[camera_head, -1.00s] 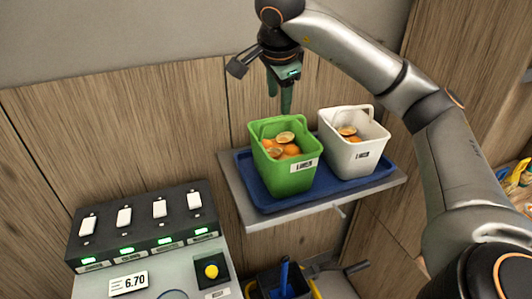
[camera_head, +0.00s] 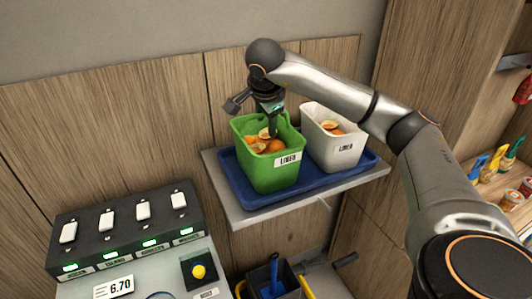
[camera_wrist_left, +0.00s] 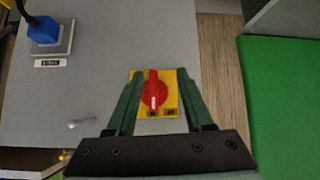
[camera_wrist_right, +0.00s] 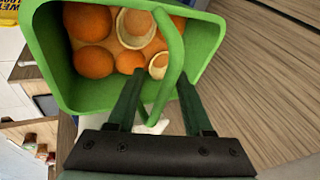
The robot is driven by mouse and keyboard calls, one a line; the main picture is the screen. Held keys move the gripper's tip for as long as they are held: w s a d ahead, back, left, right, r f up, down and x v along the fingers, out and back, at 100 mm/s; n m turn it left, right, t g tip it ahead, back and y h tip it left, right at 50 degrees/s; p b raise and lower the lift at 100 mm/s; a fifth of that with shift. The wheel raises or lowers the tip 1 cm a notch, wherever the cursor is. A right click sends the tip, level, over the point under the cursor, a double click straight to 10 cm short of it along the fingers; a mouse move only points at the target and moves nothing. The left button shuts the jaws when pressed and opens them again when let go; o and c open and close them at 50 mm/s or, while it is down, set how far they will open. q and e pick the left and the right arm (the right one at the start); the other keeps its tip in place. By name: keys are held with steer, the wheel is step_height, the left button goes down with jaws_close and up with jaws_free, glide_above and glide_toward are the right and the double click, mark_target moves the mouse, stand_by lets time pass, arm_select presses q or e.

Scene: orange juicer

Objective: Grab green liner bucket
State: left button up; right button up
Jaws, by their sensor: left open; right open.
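The green liner bucket (camera_head: 268,172) holds oranges and orange halves and stands upright on a blue tray (camera_head: 232,190). My right gripper (camera_head: 274,128) points down at the bucket's back rim, partly hidden by the bucket. In the right wrist view the bucket (camera_wrist_right: 50,60) fills the top, and its looped green handle (camera_wrist_right: 172,92) passes between the two fingers of my right gripper (camera_wrist_right: 161,80). The fingers are apart and not closed on it. My left gripper (camera_wrist_left: 160,76) is open and empty, in front of a red rotary switch (camera_wrist_left: 153,90) on a yellow plate.
A white liner bucket (camera_head: 335,150) with oranges stands close to the right on the same tray. The tray rests on a grey wall shelf (camera_head: 245,217). A switch panel (camera_head: 125,225) is at lower left. A dark bucket (camera_head: 282,278) stands below the shelf.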

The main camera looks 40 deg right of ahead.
steer(key=shift+f, duration=0.15)
jaws_close()
stand_by(1.4)
